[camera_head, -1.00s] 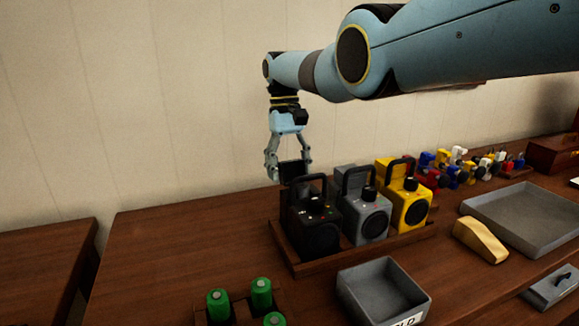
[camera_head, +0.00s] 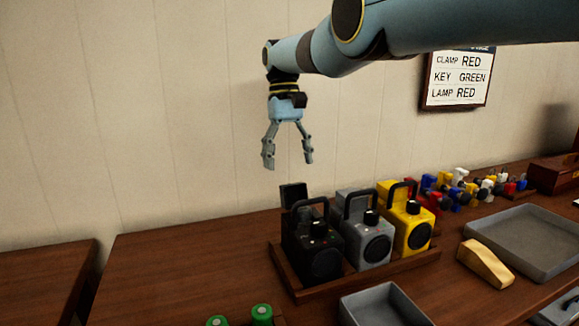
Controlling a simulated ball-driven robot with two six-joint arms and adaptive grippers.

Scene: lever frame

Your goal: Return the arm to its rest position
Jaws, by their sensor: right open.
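My right gripper (camera_head: 288,160) hangs from my right arm with its fingers spread and nothing between them. It is above the black boxy device (camera_head: 313,243), clear of its handle and of the raised dark flap (camera_head: 294,194) behind it. The black device stands upright at the left end of a wooden tray (camera_head: 365,278). My left gripper is not in view.
A grey device (camera_head: 368,240) and a yellow device (camera_head: 408,222) share the tray. A grey bin (camera_head: 385,306), green cylinders (camera_head: 261,313), a yellow block (camera_head: 486,264) and a large grey tray (camera_head: 525,240) are nearby. A sign (camera_head: 458,80) hangs on the wall. The table's left part is clear.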

